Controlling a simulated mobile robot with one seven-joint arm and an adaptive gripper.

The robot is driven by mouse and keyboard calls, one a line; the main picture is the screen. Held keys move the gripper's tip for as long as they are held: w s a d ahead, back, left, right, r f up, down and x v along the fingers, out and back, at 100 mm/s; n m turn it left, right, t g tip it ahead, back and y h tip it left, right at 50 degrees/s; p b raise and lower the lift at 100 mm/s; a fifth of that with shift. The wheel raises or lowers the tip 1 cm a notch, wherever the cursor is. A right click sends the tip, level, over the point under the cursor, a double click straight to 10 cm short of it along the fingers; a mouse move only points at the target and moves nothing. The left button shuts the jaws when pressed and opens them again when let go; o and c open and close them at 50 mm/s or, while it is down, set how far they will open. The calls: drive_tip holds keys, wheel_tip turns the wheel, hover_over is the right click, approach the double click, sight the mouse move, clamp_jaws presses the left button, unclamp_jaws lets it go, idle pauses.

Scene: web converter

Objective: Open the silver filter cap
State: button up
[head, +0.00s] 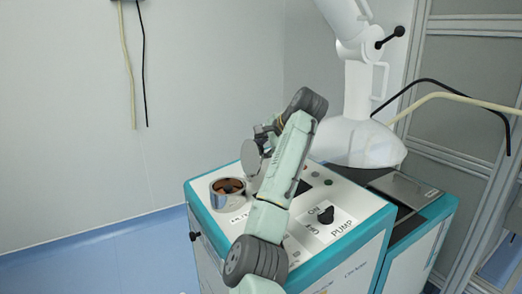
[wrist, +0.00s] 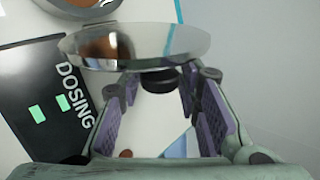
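The silver filter cap (head: 251,157) is a shiny round disc. It stands tipped up, clear of the round silver filter opening (head: 228,192), which shows brown inside. In the wrist view the cap (wrist: 180,42) is a mirror-like disc across my fingertips, with a black knob (wrist: 160,80) on my side. The filter rim (wrist: 85,10) shows at the top left. In the head view my arm hides most of the gripper, and any hinge is hidden.
The white and teal machine (head: 340,215) has a black pump knob (head: 326,214) right of my arm. A white domed unit (head: 362,142) stands behind. A black dosing panel (wrist: 45,100) lies at the left in the wrist view. Free floor is at the left.

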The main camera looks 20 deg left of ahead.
drive_tip(key=shift+o, duration=1.4)
drive_tip(key=shift+s+r, duration=0.1)
drive_tip(key=shift+d+r, duration=0.2)
drive_tip(key=s+d+r, duration=0.1)
drive_tip(key=s+d, duration=0.5)
drive_tip(key=d, duration=0.6)
drive_tip(key=shift+s+r, duration=0.25)
drive_tip(key=shift+s, duration=0.1)
